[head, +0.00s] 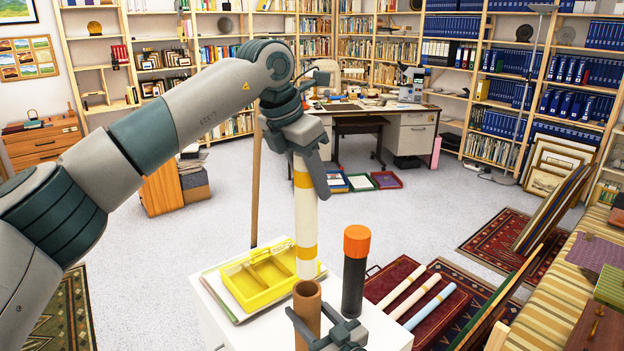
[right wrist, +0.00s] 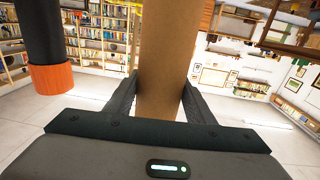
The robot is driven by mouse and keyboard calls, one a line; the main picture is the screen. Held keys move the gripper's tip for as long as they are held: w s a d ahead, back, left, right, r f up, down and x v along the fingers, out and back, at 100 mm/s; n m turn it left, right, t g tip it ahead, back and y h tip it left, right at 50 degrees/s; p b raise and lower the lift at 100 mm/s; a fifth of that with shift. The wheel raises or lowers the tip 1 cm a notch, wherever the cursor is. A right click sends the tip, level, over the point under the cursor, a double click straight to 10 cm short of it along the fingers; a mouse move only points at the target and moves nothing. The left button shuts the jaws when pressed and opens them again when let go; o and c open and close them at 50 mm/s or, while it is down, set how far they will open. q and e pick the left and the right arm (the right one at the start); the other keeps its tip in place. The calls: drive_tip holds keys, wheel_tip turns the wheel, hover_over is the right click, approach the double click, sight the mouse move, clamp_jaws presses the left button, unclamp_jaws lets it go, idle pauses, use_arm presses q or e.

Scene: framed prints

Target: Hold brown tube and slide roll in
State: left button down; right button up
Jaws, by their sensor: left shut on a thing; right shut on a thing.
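The roll (head: 305,218) is white with yellow bands and hangs upright. My left gripper (head: 309,165) is shut on its upper part. The brown tube (head: 307,318) stands upright at the bottom of the head view, with its open mouth up. The roll's lower end is right at the tube's mouth; I cannot tell whether it is just above, behind or slightly inside the rim. My right gripper (head: 328,338) is shut on the brown tube, with one finger on each side. The right wrist view shows the tube (right wrist: 166,55) between the fingers (right wrist: 160,90).
A black tube with an orange cap (head: 354,268) stands close right of the brown tube. A yellow tray (head: 240,293) lies on the white table top (head: 375,325) to the left. Several rolls (head: 402,291) lie on a dark red surface at right. Rugs and leaning frames are farther right.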

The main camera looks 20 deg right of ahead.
sight(297, 222)
use_arm(q)
drive_tip(key=shift+f, duration=8.3)
drive_tip(key=c, duration=1.2)
unclamp_jaws()
drive_tip(key=shift+o, duration=0.2)
drive_tip(key=v, duration=1.2)
drive_tip(key=shift+d, duration=0.1)
use_arm(e)
drive_tip(key=o, duration=1.4)
drive_tip(key=shift+c, duration=0.2)
